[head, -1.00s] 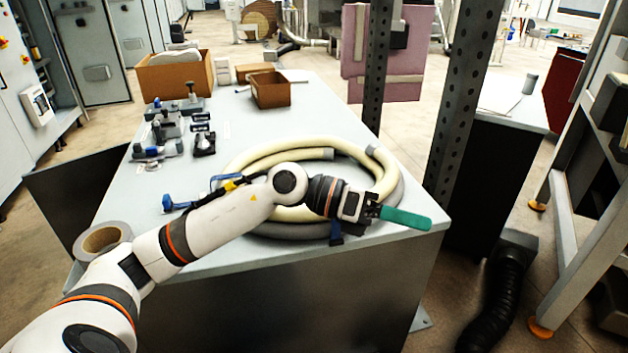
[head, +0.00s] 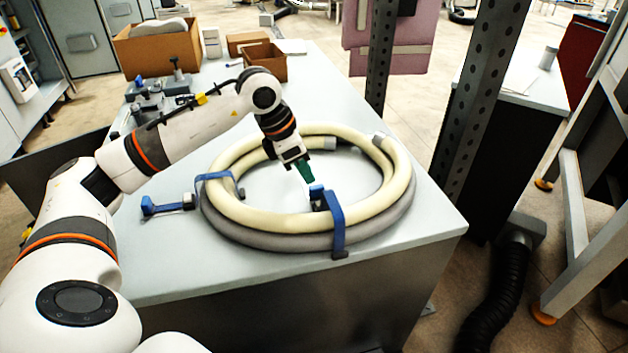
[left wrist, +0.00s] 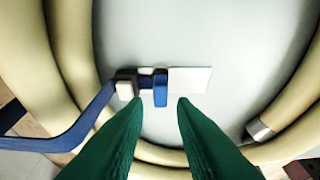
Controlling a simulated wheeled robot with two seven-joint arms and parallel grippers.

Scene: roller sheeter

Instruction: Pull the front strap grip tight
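A cream and grey hose coil (head: 270,228) lies on the table. The front blue strap (head: 336,225) goes over the coil's near side; it also shows in the left wrist view (left wrist: 75,130). My left gripper (head: 309,181) has green fingers and points down just above the grip. In the left wrist view its fingers (left wrist: 161,104) are apart and empty, with the grip just beyond their tips. My right gripper is not in view.
A second blue strap (head: 213,176) crosses the coil's left side, its blue end piece (head: 160,206) on the table outside the ring. Cardboard boxes (head: 158,50) stand at the back. A dark perforated post (head: 478,90) rises right of the table. The front right tabletop is clear.

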